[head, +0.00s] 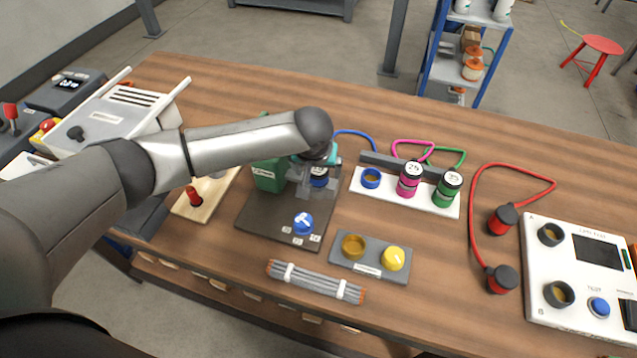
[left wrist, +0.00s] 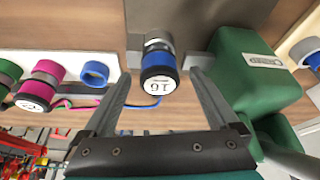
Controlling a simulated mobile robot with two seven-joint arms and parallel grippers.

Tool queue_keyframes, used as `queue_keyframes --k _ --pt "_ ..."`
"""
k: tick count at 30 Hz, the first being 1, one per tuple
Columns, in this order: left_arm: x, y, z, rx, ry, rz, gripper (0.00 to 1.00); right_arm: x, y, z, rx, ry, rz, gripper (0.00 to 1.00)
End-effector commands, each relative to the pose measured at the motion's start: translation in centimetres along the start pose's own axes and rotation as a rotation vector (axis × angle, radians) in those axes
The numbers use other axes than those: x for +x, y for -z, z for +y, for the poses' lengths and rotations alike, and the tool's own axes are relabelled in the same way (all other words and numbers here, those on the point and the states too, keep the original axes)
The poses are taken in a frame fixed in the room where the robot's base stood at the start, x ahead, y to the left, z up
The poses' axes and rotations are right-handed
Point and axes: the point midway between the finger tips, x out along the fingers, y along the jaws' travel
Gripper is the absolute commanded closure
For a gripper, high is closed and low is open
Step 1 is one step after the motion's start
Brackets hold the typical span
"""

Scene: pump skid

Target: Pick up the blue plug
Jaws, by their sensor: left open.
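The blue plug (left wrist: 158,84) has a black end cap with a white label reading 16. It sits at a grey fitting on the pump unit, beside the green housing (left wrist: 255,70). In the head view the plug (head: 319,178) is partly hidden by my left gripper (head: 308,185). My left gripper is open. In the left wrist view its two fingers (left wrist: 160,78) stand on either side of the plug, with a visible gap on each side. A blue cable (head: 355,133) runs behind the gripper; its join to the plug is hidden. My right gripper is not in view.
A white rack (head: 425,202) holds an empty blue ring (head: 371,178), a magenta plug (head: 409,180) and a green plug (head: 447,190). A blue knob (head: 303,223) is on the dark base plate (head: 262,230). A yellow knob (head: 393,258) stands in front. Red-cabled plugs (head: 502,220) lie right.

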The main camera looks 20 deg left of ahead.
Motion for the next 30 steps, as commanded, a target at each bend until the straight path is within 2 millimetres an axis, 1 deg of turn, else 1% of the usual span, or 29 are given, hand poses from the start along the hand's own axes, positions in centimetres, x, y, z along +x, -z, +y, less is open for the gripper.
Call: queue_keyframes --k 1,5,13,14,30 --pt "0.8 0.0 0.1 0.000 0.000 0.000 0.06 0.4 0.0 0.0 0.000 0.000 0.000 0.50" --pt "1.7 0.0 0.1 0.000 -0.002 0.000 0.06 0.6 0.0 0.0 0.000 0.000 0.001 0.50" --pt "1.9 0.0 0.1 0.000 -0.002 0.000 0.06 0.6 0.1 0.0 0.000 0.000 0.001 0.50" --pt "1.9 0.0 0.1 0.000 -0.002 0.000 0.08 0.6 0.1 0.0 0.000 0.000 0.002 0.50" --pt "1.9 0.0 0.1 0.000 -0.001 0.000 0.69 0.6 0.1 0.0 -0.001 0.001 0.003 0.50"
